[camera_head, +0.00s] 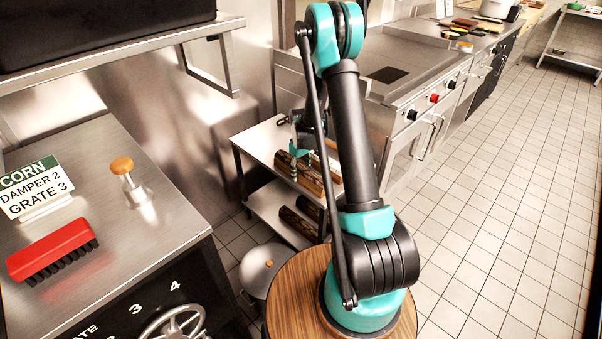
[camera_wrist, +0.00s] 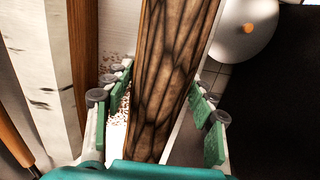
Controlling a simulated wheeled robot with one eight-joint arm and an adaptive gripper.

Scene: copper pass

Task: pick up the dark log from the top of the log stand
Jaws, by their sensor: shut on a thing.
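The dark log (camera_wrist: 172,75) has a brown, black-cracked bark. It runs lengthwise between the green finger pads of my gripper (camera_wrist: 158,98) in the wrist view. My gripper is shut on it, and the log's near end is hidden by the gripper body. In the head view my gripper (camera_head: 301,150) is over the top of the steel log stand (camera_head: 262,138), with the dark log (camera_head: 308,178) beneath it. Whether the log touches the stand top is not clear. A pale, birch-like log (camera_wrist: 48,70) lies to its left in the wrist view.
More dark logs (camera_head: 298,222) lie on the stand's lower shelf. A lidded pot (camera_head: 262,268) stands on the floor in front. The steel range (camera_head: 408,100) is close behind at the right. A counter with a red brush (camera_head: 50,250) is at the left. The tiled floor at the right is clear.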

